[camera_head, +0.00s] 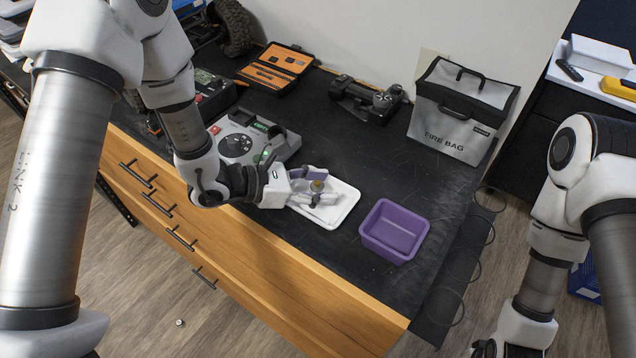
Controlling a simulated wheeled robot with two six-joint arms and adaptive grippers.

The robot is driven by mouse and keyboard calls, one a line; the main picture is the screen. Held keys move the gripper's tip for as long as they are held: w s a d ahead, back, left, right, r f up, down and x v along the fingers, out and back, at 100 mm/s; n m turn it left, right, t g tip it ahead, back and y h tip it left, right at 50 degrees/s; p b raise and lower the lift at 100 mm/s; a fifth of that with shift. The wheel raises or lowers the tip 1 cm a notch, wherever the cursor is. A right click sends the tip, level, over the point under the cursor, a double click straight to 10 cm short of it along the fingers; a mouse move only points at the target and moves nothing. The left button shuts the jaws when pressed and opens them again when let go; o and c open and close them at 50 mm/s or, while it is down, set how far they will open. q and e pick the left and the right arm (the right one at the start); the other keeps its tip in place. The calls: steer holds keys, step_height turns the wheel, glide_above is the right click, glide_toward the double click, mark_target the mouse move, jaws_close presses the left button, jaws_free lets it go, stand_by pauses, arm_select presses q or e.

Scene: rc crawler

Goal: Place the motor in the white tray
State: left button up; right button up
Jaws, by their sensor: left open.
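The white tray (345,211) lies flat on the dark tabletop, left of the purple bin. A small object with a round brownish top (317,185), which looks like the motor, is at the tray. My left gripper (316,190) reaches over the tray from the left, its fingers open on either side of this object. The fingers hide part of the object and of the tray. I cannot tell whether the fingers touch the object or whether it rests on the tray floor.
A purple bin (394,231) stands right of the tray. A grey device with a dial (238,146) sits behind my left wrist. A fire bag (462,112), a black transmitter (366,99) and an orange tool case (277,68) stand farther back. A small object (180,322) lies on the floor.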

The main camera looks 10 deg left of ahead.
mark_target(315, 186)
arm_select(q)
steer(key=shift+s+d+r, duration=0.1)
steer(key=shift+s+d, duration=0.05)
steer(key=shift+s, duration=0.05)
steer(key=shift+s+r, duration=0.1)
steer(key=shift+s, duration=0.05)
steer(key=shift+s+a, duration=0.1)
steer(key=shift+a, duration=0.6)
steer(key=b+v, duration=0.2)
steer(key=v, duration=0.1)
steer(key=shift+a+r, duration=0.15)
steer(key=shift+a, duration=0.25)
steer(key=v, duration=0.6)
steer(key=shift+s+r+b, duration=0.15)
steer(key=shift+b, duration=0.2)
steer(key=shift+s+a+r, duration=0.2)
steer(key=shift+s+a, duration=0.15)
steer(key=shift+a, duration=0.05)
arm_select(e)
steer(key=shift+s+a+f, duration=0.1)
steer(key=shift+s+f, duration=0.1)
steer(key=shift+f, duration=1)
